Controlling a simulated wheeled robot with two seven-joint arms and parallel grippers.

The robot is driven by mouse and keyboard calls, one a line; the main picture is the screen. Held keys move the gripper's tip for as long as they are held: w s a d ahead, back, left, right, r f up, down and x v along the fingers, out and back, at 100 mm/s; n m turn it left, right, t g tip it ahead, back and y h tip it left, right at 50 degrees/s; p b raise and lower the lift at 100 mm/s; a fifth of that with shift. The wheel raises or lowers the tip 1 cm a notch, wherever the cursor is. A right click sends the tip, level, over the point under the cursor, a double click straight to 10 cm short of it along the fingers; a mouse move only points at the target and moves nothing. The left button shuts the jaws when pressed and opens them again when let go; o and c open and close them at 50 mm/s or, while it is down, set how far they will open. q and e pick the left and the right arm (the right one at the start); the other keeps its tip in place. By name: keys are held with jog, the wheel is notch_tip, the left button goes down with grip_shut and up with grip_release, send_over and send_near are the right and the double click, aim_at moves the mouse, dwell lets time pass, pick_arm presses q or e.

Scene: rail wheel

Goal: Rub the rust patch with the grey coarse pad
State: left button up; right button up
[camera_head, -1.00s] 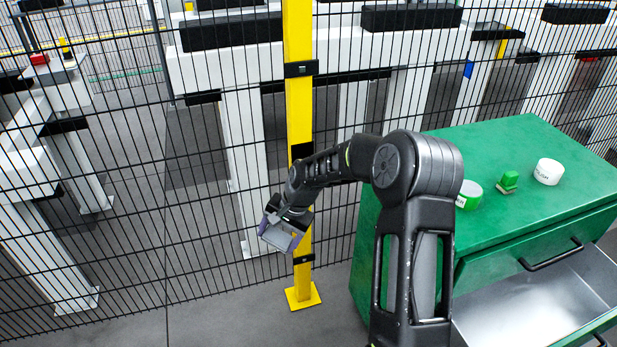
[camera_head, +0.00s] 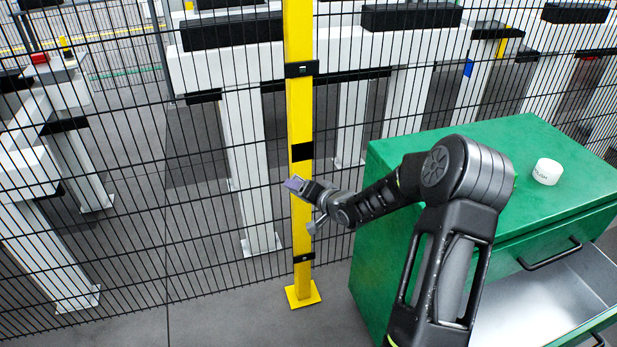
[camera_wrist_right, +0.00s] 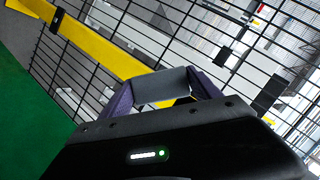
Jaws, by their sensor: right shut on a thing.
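In the right wrist view, the grey coarse pad (camera_wrist_right: 163,86) spans the gap between the two purple fingers of my right gripper (camera_wrist_right: 163,94), which is shut on it. In the head view my right gripper (camera_head: 301,204) is in front of the yellow post (camera_head: 300,100), at about its lower middle. I cannot tell whether the pad touches the post. The pad is hard to make out in the head view. I cannot make out a rust patch in either view. My left gripper is not in view.
A black mesh fence (camera_head: 150,200) runs behind the post. A green cabinet (camera_head: 385,250) stands at right with a drawer (camera_head: 540,305) open. A white round tub (camera_head: 547,171) stands on its top. My right arm covers part of the cabinet top. Grey floor is clear at lower left.

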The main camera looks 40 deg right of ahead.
jog(key=r, duration=0.1)
jog(key=r+t, duration=0.1)
jog(key=r, duration=0.1)
jog(key=s+d+r+n+t, duration=0.1)
jog(key=r, duration=0.1)
jog(key=shift+r, duration=0.2)
jog(key=shift+w, duration=0.1)
jog(key=w, duration=0.1)
jog(key=w+d, duration=0.1)
jog(key=w, duration=0.1)
jog(key=w+d+b, duration=0.1)
jog(key=w, duration=0.1)
jog(key=shift+w, duration=0.25)
jog(key=shift+w+d, duration=0.3)
jog(key=shift+w, duration=0.55)
dwell(0.7)
